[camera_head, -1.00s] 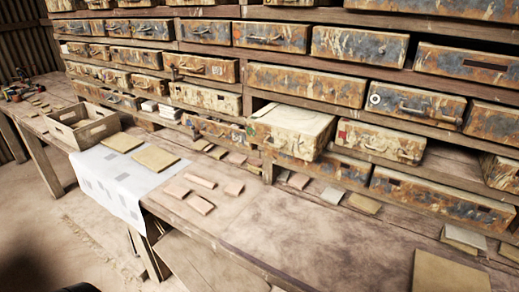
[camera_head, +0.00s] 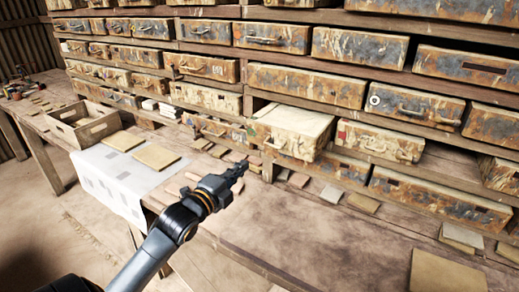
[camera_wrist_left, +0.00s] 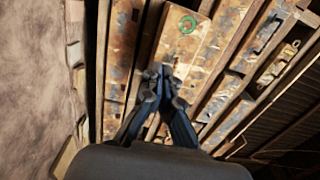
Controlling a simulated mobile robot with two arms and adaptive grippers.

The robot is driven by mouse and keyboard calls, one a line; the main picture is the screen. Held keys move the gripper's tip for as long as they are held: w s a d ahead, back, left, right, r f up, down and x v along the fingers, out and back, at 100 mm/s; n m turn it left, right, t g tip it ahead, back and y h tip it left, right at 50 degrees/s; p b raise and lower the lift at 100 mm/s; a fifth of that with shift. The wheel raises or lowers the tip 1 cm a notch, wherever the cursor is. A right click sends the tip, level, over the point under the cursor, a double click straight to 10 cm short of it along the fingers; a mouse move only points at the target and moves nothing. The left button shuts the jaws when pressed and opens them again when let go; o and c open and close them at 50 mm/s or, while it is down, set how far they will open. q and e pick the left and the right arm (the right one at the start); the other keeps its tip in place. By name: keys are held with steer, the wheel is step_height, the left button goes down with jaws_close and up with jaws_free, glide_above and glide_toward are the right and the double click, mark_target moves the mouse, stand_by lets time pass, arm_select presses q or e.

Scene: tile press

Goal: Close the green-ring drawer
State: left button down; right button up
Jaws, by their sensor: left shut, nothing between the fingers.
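The green-ring drawer (camera_head: 288,143) is pulled out from the shelf wall in the middle of the head view, its pale top showing. A small greenish mark sits at the left end of its rusty front. My left gripper (camera_head: 242,166) is shut and empty, in front of and below the drawer's left end in the head view. Its fingertips (camera_wrist_left: 160,72) appear over the drawer front in the wrist view; I cannot tell whether they touch. My right gripper is not in view.
A drawer with a red mark (camera_head: 380,142) juts out at the right. A wooden crate (camera_head: 84,125) and a white sheet (camera_head: 108,178) lie on the bench at the left. Several tiles lie below the drawers. The bench front at the right is mostly clear.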

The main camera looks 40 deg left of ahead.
mark_target(265, 147)
arm_select(q)
steer(key=w+p, duration=0.1)
steer(key=w, duration=0.2)
steer(key=w+p, duration=0.1)
steer(key=w, duration=0.2)
steer(key=w+p, duration=0.1)
steer(key=w, duration=0.2)
steer(key=shift+w+a+f, duration=0.1)
steer(key=shift+w+a, duration=0.3)
